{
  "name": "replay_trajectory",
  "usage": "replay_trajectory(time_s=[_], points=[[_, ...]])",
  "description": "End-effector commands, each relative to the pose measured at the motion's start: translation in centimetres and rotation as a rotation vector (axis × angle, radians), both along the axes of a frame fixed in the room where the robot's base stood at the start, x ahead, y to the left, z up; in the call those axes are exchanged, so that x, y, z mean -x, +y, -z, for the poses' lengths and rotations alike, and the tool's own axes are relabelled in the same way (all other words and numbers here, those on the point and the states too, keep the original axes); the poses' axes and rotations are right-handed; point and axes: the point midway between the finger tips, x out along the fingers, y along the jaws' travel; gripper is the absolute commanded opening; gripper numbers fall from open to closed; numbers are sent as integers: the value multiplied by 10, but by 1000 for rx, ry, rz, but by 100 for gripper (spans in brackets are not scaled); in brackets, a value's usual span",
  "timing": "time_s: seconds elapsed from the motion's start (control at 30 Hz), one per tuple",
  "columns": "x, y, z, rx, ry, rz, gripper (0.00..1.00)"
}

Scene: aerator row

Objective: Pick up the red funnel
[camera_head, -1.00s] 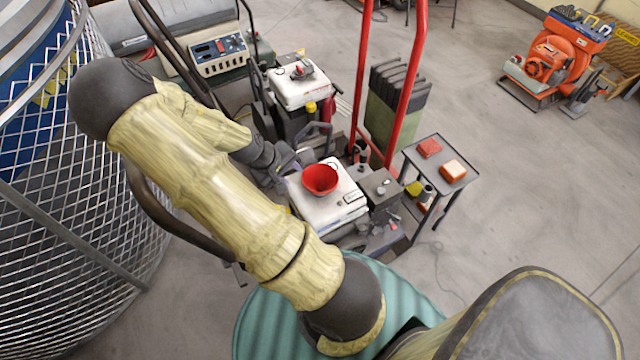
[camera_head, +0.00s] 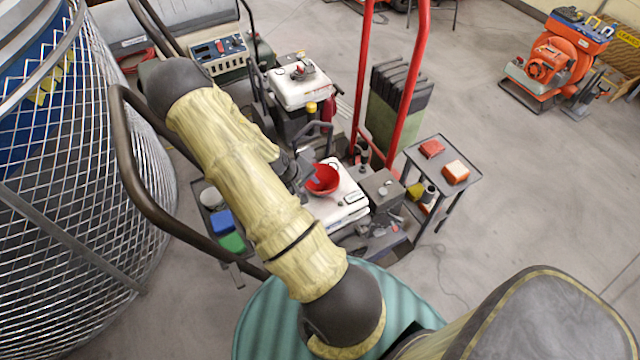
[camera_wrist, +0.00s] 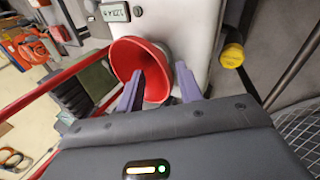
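The red funnel (camera_head: 325,181) is at the white top of the engine machine in the middle of the head view, its wide mouth showing. Its lower end is hidden. In the wrist view the red funnel (camera_wrist: 125,57) lies between and around my fingertips. My gripper (camera_wrist: 159,68) is open. One finger reaches into the funnel's mouth and the other is outside its right rim, so the wall lies between them. I cannot tell whether either finger touches it. In the head view my gripper (camera_head: 310,172) is at the funnel's left edge.
A yellow cap (camera_wrist: 232,55) sits right of the funnel in the wrist view. Red upright rails (camera_head: 400,95) stand behind the machine. A small side table (camera_head: 470,178) with red and orange items is at right. A wire mesh cage (camera_head: 85,220) fills the left. Open floor lies right.

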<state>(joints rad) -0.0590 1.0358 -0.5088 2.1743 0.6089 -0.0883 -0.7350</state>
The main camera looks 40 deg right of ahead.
Motion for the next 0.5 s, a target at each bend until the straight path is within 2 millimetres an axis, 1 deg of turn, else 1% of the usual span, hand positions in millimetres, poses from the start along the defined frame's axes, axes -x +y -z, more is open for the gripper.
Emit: replay_trajectory(time_s=[0.3, 0.37, 0.5], points=[[-1, 0, 2, 0, 0, 0, 36], [-2, -1, 6, 0, 0, 0, 36], [-9, -6, 23, 1, 1, 0, 36]])
